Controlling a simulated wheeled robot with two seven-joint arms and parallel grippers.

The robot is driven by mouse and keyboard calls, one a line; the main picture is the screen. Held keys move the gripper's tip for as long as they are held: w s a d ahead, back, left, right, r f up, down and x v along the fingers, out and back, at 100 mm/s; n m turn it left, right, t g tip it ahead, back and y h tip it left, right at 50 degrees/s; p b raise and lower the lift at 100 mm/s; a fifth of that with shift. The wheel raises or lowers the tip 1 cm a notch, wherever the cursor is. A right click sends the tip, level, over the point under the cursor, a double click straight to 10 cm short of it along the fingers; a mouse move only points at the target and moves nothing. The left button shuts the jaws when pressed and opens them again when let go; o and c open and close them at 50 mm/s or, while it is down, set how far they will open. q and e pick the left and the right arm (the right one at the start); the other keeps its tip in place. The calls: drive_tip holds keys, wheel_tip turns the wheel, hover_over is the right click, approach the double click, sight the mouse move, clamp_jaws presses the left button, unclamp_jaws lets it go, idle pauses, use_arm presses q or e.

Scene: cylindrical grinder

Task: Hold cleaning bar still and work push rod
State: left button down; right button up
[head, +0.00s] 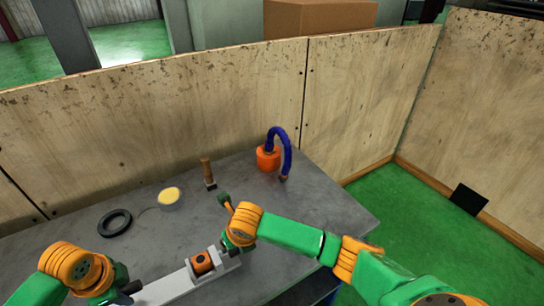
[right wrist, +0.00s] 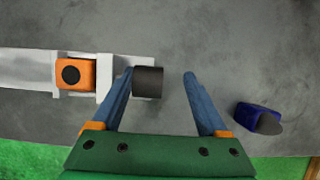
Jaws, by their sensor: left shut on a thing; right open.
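A pale grey bar, which I take for the cleaning bar (head: 176,290), lies along the table's front. A white frame with an orange block (head: 201,263) is at its right end; the block also shows in the right wrist view (right wrist: 74,74). A dark cylinder (right wrist: 148,82), apparently the push rod end, sticks out to the right of the frame. My left gripper (head: 128,289) is shut on the bar's left part, with the contact mostly hidden. My right gripper (right wrist: 160,88) is open, its fingers on either side of the cylinder, the left finger close to it. Whether they touch is unclear.
On the grey table (head: 80,235) are a black ring (head: 115,222), a dish with yellow contents (head: 169,197), a brown-handled tool (head: 208,173) and an orange base with a blue hose (head: 268,158). A blue object (right wrist: 254,116) lies right of my right gripper. Wooden panels stand behind.

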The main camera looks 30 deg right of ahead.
drive_tip(key=d+v, duration=0.1)
drive_tip(key=v, duration=1)
drive_tip(key=w+d+f+m+h, duration=0.1)
drive_tip(key=d+f+m, duration=0.1)
drive_tip(key=d+m, duration=0.4)
drive_tip(key=w+d+f+m+t+h, duration=0.1)
drive_tip(key=d+m, duration=0.5)
drive_tip(key=d, duration=0.6)
drive_tip(key=w+d+f+m+h, duration=0.1)
drive_tip(key=d+f+m, duration=0.3)
drive_tip(key=d, duration=0.5)
drive_tip(key=shift+w+d+m+t+h, duration=0.1)
drive_tip(key=shift+w+m+t+h, duration=0.1)
drive_tip(key=shift+m, duration=0.4)
drive_tip(key=shift+w+m+t+h, duration=0.1)
drive_tip(key=shift+m+t+h, duration=0.1)
drive_tip(key=shift+m, duration=0.4)
